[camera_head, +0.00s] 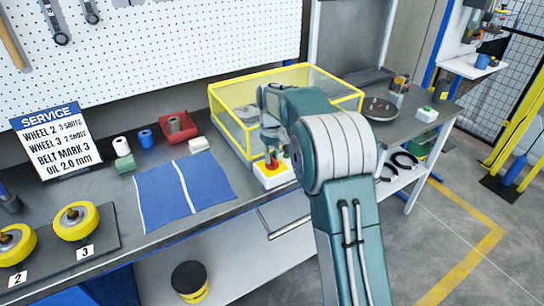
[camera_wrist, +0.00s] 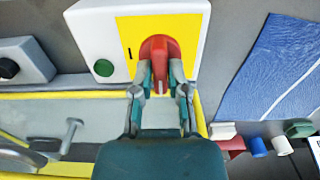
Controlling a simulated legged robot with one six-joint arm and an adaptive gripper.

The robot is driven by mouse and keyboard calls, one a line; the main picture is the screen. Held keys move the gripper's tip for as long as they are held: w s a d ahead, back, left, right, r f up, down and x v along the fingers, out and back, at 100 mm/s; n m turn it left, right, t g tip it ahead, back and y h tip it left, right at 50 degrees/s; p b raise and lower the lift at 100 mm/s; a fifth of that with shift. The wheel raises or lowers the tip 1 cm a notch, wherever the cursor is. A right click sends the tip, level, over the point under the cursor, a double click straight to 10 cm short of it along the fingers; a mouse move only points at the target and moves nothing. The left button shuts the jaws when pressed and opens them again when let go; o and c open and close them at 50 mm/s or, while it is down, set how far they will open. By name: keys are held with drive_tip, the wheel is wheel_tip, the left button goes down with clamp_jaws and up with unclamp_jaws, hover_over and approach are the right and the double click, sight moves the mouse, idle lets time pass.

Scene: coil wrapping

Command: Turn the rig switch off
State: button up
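The rig switch is a white box (camera_wrist: 88,22) with a yellow plate (camera_wrist: 192,30) and a red knob (camera_wrist: 158,46). A black stroke mark shows on the plate left of the knob, and a green round button (camera_wrist: 103,67) sits further left. In the head view the switch box (camera_head: 273,181) stands at the bench's front edge, before the yellow-framed enclosure. My gripper (camera_wrist: 159,75) has one finger on each side of the knob's handle, close against it, and looks shut on it. My wrist and fingers partly hide the knob in the head view (camera_head: 271,164).
The yellow-framed clear enclosure (camera_head: 232,130) stands directly behind the switch. A blue cloth (camera_head: 160,195) lies to the left, with a red bin (camera_head: 190,134) and small spools beyond it. A small box with a green button (camera_head: 427,114) sits to the right.

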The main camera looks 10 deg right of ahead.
drive_tip(key=o, duration=0.3)
drive_tip(key=shift+w, duration=0.1)
wheel_tip(320, 180, up, 12)
idle(0.5)
drive_tip(key=shift+a, duration=0.1)
